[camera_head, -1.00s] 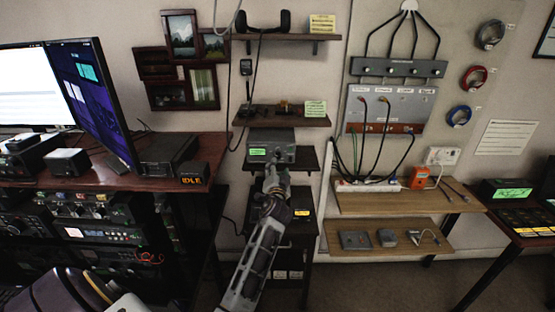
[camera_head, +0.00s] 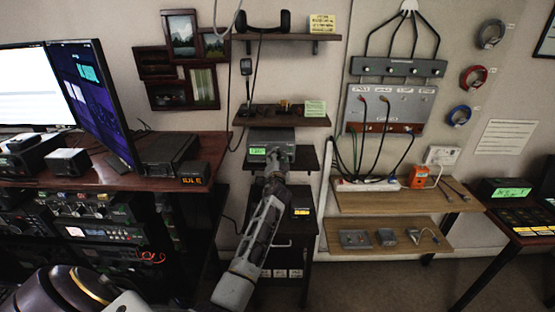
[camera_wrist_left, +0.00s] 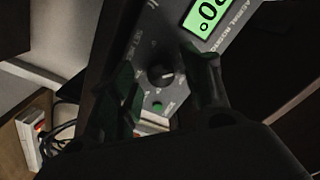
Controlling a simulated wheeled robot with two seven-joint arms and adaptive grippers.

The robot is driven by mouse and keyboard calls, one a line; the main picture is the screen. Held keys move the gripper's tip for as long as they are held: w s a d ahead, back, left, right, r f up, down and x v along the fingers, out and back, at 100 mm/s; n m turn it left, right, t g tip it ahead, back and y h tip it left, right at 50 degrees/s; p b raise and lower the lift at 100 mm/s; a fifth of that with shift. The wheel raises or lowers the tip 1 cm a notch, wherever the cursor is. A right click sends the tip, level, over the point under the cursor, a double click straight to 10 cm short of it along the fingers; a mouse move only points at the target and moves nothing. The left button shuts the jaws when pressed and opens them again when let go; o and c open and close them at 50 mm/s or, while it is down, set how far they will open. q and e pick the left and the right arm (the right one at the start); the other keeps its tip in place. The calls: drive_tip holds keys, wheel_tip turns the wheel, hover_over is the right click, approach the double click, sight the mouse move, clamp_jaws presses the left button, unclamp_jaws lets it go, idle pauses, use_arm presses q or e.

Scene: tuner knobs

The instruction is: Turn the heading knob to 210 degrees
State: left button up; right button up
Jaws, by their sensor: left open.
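The rotator control box (camera_head: 270,138) is a grey unit on a small dark shelf, with a lit green display (camera_head: 257,151) at its front left. My left gripper (camera_head: 276,158) is at the right part of its front. In the left wrist view the panel looks rotated, and a round dark knob (camera_wrist_left: 160,75) with a pale mark sits between my two open fingers. I cannot tell whether they touch it. The green display (camera_wrist_left: 207,14) is partly cut off; its full number cannot be read. My right gripper is not in view.
A shelf (camera_head: 283,115) with small items and a yellow-green note is just above the box. A dark cabinet (camera_head: 300,200) stands below it. The desk with monitors (camera_head: 110,182) is to the left, and the cable panel (camera_head: 390,108) to the right.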

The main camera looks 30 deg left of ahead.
use_arm(q)
drive_tip(key=shift+w+a, duration=0.15)
drive_tip(key=c, duration=1)
drive_tip(key=shift+c, duration=0.2)
